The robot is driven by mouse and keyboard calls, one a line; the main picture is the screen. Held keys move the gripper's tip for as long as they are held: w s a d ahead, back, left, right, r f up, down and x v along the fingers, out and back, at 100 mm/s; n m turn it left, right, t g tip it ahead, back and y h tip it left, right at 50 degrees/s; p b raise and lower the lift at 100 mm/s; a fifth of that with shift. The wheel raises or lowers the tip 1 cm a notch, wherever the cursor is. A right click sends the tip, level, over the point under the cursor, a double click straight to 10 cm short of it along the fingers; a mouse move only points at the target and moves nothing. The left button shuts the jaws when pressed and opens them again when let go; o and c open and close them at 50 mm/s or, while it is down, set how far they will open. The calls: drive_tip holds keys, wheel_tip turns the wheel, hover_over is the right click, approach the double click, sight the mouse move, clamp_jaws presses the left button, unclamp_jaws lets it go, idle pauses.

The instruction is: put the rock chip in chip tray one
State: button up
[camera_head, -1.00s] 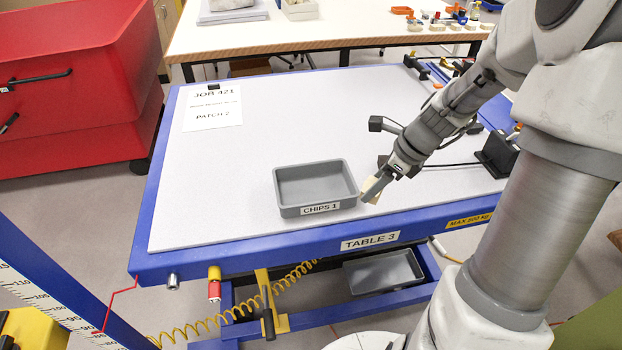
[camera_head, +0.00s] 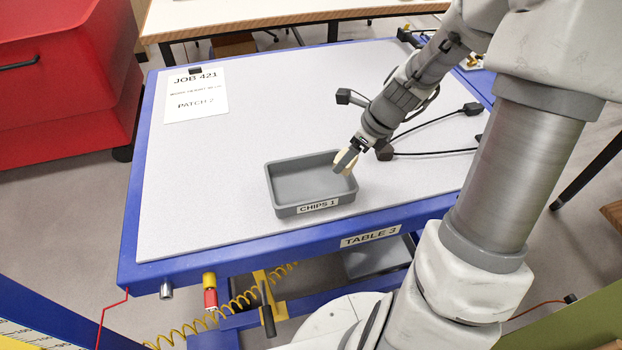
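The chip tray labelled CHIPS 1 (camera_head: 283,205) is a grey open box on the light tabletop near its front edge. My gripper (camera_head: 346,161) is at the tray's right end, with its fingertips over the inside of the right wall. A pale beige rock chip (camera_head: 348,165) shows between the fingers, and the gripper appears shut on it. The fingers partly hide the chip. I cannot tell how far the chip is above the tray floor. The visible tray floor is bare.
Table 3 (camera_head: 190,215) has wide free room left of and behind the tray. A paper marked JOB 421 (camera_head: 196,98) lies at the back left. Black cabled devices (camera_head: 472,109) are on the right. A red bin (camera_head: 60,90) stands left of the table.

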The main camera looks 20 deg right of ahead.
sight(307, 186)
drive_tip(key=a+f, duration=0.1)
drive_tip(key=a, duration=0.1)
drive_tip(key=w+a+f, duration=0.1)
drive_tip(key=a+f, duration=0.1)
drive_tip(key=a, duration=0.1)
drive_tip(key=w+a+f, duration=0.1)
drive_tip(key=a, duration=0.1)
drive_tip(key=shift+w+a+f, duration=0.15)
drive_tip(key=shift+a+f, duration=0.1)
drive_tip(key=shift+f, duration=0.05)
drive_tip(key=shift+a+f, duration=0.1)
drive_tip(key=shift+f, duration=1.95)
drive_tip(key=shift+f, duration=0.2)
drive_tip(key=o, duration=1.4)
drive_tip(key=shift+o, duration=0.2)
